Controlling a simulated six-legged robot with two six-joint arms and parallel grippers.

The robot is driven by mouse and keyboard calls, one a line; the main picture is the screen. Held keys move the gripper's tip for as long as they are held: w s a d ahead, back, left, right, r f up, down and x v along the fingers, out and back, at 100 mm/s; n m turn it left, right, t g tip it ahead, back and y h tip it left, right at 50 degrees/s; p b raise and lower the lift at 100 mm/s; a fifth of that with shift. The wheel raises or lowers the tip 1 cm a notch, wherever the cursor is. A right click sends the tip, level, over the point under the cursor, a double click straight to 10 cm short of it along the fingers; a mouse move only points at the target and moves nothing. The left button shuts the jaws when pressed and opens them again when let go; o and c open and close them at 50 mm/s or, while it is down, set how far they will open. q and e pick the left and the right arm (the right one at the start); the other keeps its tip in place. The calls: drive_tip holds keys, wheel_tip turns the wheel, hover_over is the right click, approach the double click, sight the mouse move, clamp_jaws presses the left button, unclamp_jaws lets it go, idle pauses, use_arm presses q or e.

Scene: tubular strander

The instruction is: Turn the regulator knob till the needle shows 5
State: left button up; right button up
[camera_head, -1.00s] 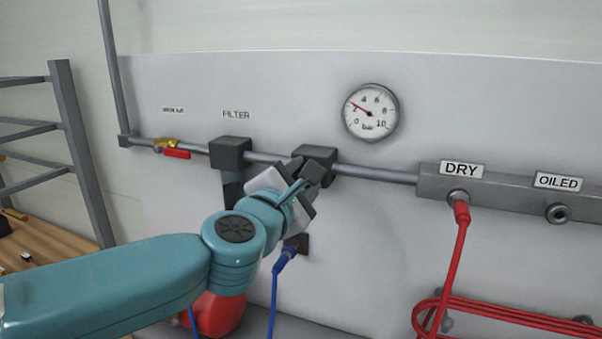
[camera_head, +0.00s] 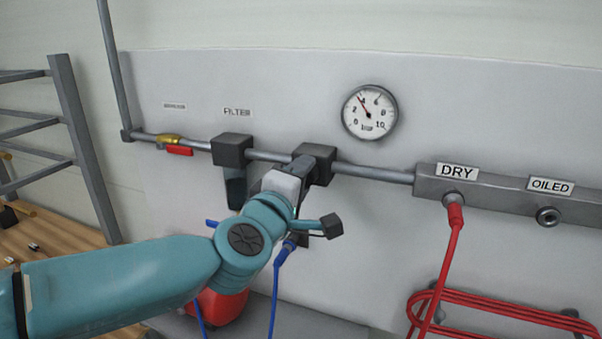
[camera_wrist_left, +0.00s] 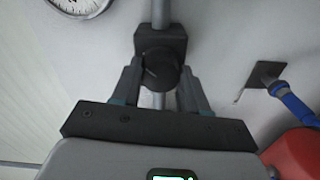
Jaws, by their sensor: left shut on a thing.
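The regulator (camera_head: 322,172) is a dark block on the grey pipe, right of the filter. Its round black knob (camera_wrist_left: 161,72) faces me in the left wrist view. My left gripper (camera_head: 303,174) is shut on the knob; in the left wrist view its fingers (camera_wrist_left: 160,84) lie on either side of it. In the head view the gripper mostly hides the knob. The round white gauge (camera_head: 369,112) above and to the right reads in bar. Its red needle points up and left, just short of 4. My right gripper is not in view.
The filter (camera_head: 232,150) and a red-handled valve (camera_head: 178,150) sit left on the pipe. A blue hose (camera_head: 277,285) hangs below the regulator. A manifold (camera_head: 490,188) with a red hose (camera_head: 453,250) stands right. The panel around the gauge is clear.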

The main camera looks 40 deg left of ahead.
use_arm(q)
drive_tip(key=shift+m, duration=0.5)
drive_tip(key=o, duration=1.1)
drive_tip(key=shift+c, duration=0.2)
drive_tip(key=p+v, duration=0.3)
drive_tip(key=v, duration=1.3)
drive_tip(key=shift+s+a, duration=0.1)
drive_tip(key=shift+s, duration=0.05)
idle(1.4)
